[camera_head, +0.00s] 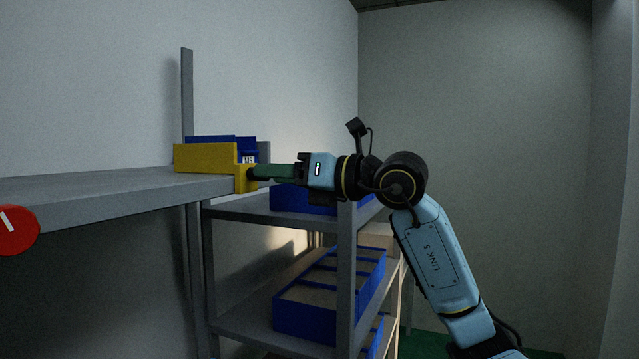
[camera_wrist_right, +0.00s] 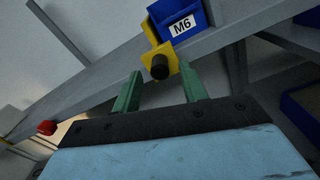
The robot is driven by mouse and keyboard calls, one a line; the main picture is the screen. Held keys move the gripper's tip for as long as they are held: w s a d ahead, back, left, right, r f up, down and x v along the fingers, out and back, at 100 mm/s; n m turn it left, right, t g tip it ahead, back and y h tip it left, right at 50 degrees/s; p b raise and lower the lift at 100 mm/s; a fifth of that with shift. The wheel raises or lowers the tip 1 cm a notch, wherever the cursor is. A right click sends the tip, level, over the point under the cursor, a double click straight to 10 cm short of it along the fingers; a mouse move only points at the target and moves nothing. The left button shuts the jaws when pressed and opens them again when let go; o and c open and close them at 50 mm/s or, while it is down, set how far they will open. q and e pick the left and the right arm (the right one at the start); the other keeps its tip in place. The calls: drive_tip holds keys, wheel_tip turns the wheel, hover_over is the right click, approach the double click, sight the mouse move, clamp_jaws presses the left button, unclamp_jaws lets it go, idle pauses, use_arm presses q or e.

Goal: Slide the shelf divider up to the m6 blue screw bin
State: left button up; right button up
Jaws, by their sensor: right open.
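The shelf divider is a yellow stepped plate (camera_head: 205,157) at the right end of the grey shelf in the head view, with a black knob on its near face. In the right wrist view, the yellow divider (camera_wrist_right: 187,51) and its knob (camera_wrist_right: 160,68) show ahead. The blue screw bin labelled M6 (camera_head: 250,153) is just behind the divider and partly hidden by it; its label also shows in the wrist view (camera_wrist_right: 181,27). My right gripper (camera_head: 258,173) has green fingers, open, with the knob between or just beyond their tips; contact is unclear. My left gripper is out of view.
The grey shelf (camera_head: 90,187) is bare left of the divider. A grey rack (camera_head: 347,285) below holds blue bins (camera_head: 305,315). A red disc with a white mark (camera_head: 12,232) is at the left edge. The right side is open.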

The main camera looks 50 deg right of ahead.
drive_tip(key=b+v, duration=0.4)
drive_tip(key=v, duration=0.7)
